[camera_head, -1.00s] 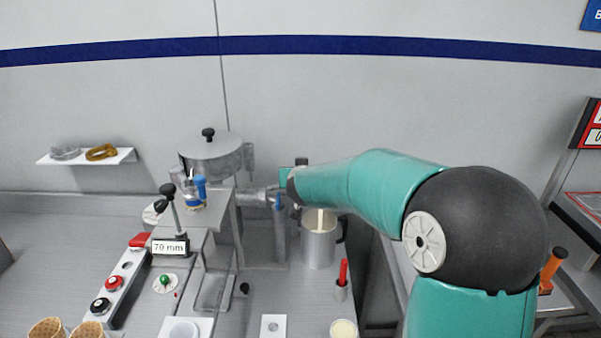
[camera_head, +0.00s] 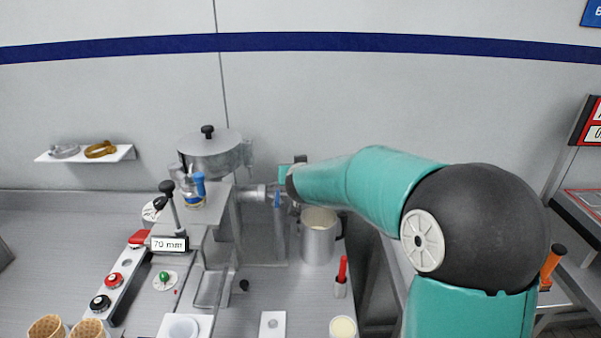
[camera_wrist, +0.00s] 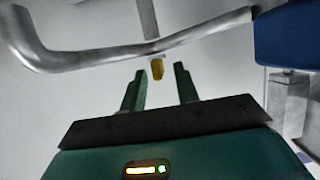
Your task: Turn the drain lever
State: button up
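A metal drain pipe (camera_head: 256,194) runs right from the machine (camera_head: 210,158). A small blue part on it, probably the drain lever (camera_head: 278,200), shows just left of my arm's end. In the wrist view a large blue piece (camera_wrist: 287,36), perhaps the same lever, is at the upper right, apart from my fingers. My gripper (camera_wrist: 159,84) is open with nothing between its fingers; a bent metal tube (camera_wrist: 90,58) and a small yellow part lie beyond. My arm hides the gripper's fingers in the head view. A metal jug (camera_head: 318,242) holding pale liquid stands below my arm.
A red-handled tool (camera_head: 341,277) in a small holder and a cup of pale liquid (camera_head: 343,327) stand in front of the jug. A button strip (camera_head: 122,280) and waffle cones (camera_head: 48,327) are at the left. The wall is behind.

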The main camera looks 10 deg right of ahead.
jog(key=v, duration=1.3)
jog(key=shift+s, duration=0.25)
jog(key=shift+a, duration=0.1)
jog(key=s+a+n+g+y, duration=0.2)
jog(key=s+a+n+y, duration=0.15)
jog(key=s, duration=0.95)
jog(key=s+d+f+m+g+h, duration=0.1)
jog(key=s+d+f+g, duration=0.1)
jog(key=s, duration=0.6)
jog(key=s+d+f+m+g, duration=0.1)
jog(key=s+d+f+g, duration=0.2)
jog(key=s, duration=0.5)
jog(key=shift+d+g+h, duration=0.3)
jog(key=shift+d+h, duration=0.05)
jog(key=shift+d, duration=0.3)
jog(key=shift+s+f, duration=0.1)
